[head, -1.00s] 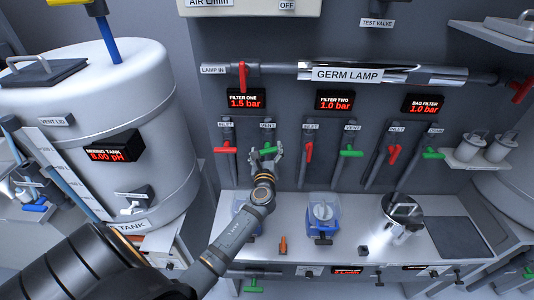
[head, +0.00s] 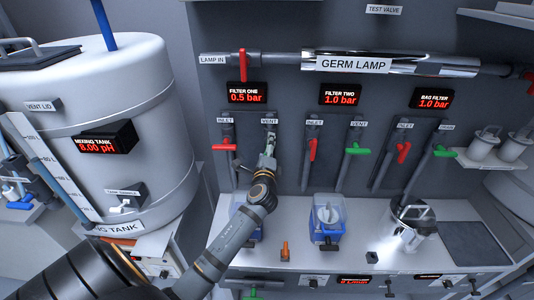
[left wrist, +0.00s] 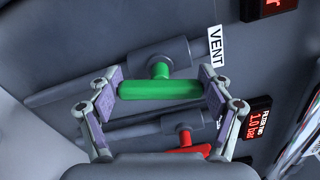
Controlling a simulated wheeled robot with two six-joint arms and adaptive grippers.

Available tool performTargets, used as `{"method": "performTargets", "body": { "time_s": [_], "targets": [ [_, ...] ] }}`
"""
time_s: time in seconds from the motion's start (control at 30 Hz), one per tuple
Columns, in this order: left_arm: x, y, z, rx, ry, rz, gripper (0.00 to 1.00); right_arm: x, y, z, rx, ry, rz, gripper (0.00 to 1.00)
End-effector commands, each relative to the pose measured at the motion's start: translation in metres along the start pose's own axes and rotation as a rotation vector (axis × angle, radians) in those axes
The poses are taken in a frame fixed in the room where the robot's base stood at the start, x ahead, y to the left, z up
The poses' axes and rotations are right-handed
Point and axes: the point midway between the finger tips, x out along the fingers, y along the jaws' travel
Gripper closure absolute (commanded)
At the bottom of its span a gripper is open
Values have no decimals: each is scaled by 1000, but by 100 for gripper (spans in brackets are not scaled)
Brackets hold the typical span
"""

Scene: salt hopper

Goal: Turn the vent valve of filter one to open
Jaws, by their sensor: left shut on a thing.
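The vent valve of filter one has a green handle (left wrist: 160,90) in the left wrist view, on a grey pipe under the VENT label (left wrist: 216,46). The handle lies nearly along its pipe, at a slight angle. My left gripper (head: 269,142) is at this valve in the head view and hides most of the handle. In the left wrist view its two fingers are closed on the handle's two ends. The filter one display (head: 247,96) reads 0.5 bar. My right gripper is not in view.
The red inlet handle (head: 224,147) of filter one stands crosswise close to the left. Filter two's red inlet handle (head: 312,149) and green vent handle (head: 357,151) are to the right.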

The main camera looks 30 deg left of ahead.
Motion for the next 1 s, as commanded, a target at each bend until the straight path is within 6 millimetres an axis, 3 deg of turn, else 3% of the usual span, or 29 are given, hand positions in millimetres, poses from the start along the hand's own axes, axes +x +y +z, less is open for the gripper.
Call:
{"method": "performTargets", "body": {
  "time_s": [0.4, 1.0],
  "targets": [
    [0, 4, -1, -232, 0, 1, 52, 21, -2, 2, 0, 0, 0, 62],
    [0, 3, 0, -282, -1, 3, 52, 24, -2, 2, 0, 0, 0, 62]
  ]
}}
